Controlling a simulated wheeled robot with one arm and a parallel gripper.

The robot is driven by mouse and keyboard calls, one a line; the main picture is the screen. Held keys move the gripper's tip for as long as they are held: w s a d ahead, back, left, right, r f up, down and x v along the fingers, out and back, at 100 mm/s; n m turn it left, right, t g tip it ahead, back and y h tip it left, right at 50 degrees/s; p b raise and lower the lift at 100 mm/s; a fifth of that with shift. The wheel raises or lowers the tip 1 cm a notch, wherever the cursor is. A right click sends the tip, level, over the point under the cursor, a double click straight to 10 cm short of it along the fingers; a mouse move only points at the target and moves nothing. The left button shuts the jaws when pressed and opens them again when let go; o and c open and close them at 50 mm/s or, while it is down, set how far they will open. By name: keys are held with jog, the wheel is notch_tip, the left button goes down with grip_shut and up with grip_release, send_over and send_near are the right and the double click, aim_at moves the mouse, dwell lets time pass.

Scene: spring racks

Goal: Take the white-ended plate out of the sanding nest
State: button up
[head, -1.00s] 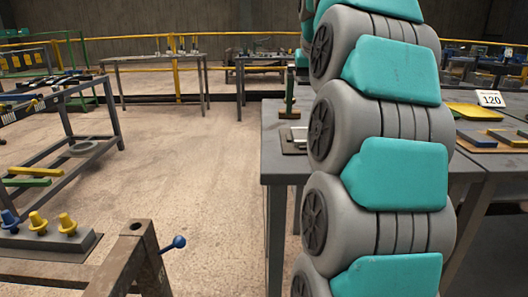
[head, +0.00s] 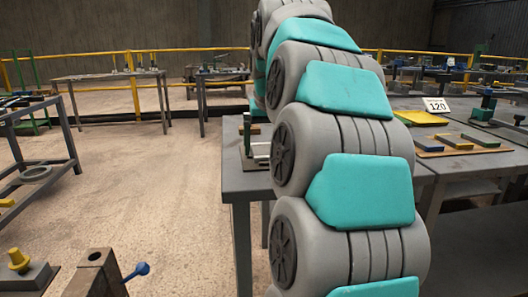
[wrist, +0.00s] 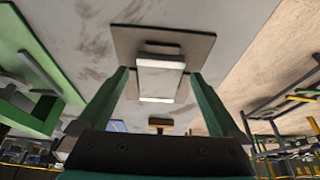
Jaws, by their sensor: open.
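In the wrist view, my gripper (wrist: 159,74) is open, with one green finger on each side of the plate. The white-ended plate (wrist: 153,83) has a grey middle and a white strip at each end. It shows between the fingers, with a visible gap on both sides. The sanding nest (wrist: 127,45) shows as a brown-grey board with a darker block behind the plate. I cannot tell how deep the plate sits. In the head view, my arm hides the gripper and most of the nest; a board edge (head: 246,163) shows left of the arm.
To the right, another table holds a yellow tray (head: 420,118), coloured bars and a "120" sign (head: 436,105). Open floor (head: 150,200) lies to the left.

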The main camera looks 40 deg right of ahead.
jog(key=shift+w+d+f, duration=0.1)
jog(key=shift+w+f, duration=0.05)
jog(key=shift+f, duration=0.35)
jog(key=c, duration=1.3)
jog(key=shift+c, duration=0.9)
jog(key=shift+r, duration=0.2)
